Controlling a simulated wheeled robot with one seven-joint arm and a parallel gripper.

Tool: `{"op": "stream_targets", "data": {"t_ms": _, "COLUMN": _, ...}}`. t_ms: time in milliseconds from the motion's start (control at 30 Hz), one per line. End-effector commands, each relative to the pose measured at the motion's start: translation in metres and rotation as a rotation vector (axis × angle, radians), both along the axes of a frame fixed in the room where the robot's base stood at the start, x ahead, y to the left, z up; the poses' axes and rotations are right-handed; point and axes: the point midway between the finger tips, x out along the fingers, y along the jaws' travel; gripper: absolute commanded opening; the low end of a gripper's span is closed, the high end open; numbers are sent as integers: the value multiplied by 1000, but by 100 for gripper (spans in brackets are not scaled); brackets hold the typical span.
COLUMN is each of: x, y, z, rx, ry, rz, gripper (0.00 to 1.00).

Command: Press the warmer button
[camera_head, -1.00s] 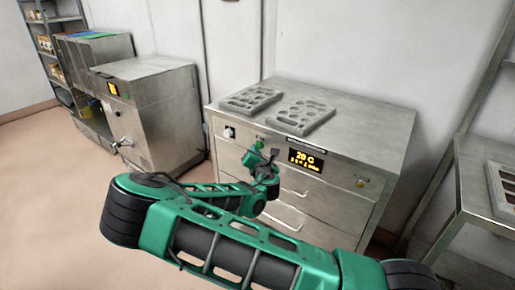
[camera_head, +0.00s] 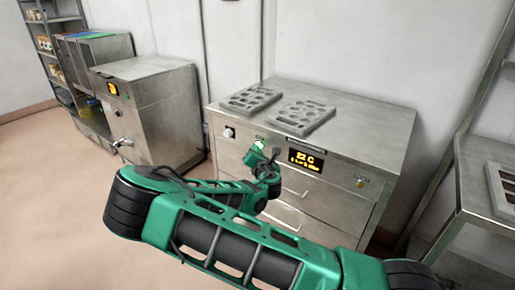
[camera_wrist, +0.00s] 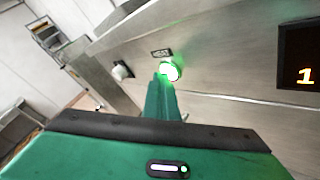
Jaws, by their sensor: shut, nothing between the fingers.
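The warmer (camera_head: 350,130) is a steel cabinet with drawers in the middle of the head view. Its round button (camera_head: 259,144) glows bright green on the upper front. In the wrist view the lit button (camera_wrist: 169,70) sits just under a "HEAT" label (camera_wrist: 161,52). My gripper (camera_head: 255,153) is shut and empty, in front of the panel. In the wrist view its fingertips (camera_wrist: 160,82) are right at the button and overlap its lower left edge; I cannot tell whether they touch it. An orange-lit display (camera_head: 306,159) is right of the button.
A pale knob (camera_head: 229,132) is left of the button and a small yellow button (camera_head: 360,183) is far right. Two grey moulds (camera_head: 300,115) lie on the warmer's top. Another steel machine (camera_head: 150,110) stands left; a steel table (camera_head: 470,190) stands right.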

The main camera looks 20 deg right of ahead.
Motion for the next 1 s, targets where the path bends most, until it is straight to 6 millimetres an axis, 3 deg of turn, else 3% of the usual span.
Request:
{"op": "stream_targets", "data": {"t_ms": 533, "x": -6, "y": 8, "z": 0, "rx": 0, "ry": 0, "rz": 0, "gripper": 0}}
{"op": "stream_targets", "data": {"t_ms": 1000, "x": -29, "y": 40, "z": 0, "rx": 1, "ry": 1, "rz": 2, "gripper": 0}}
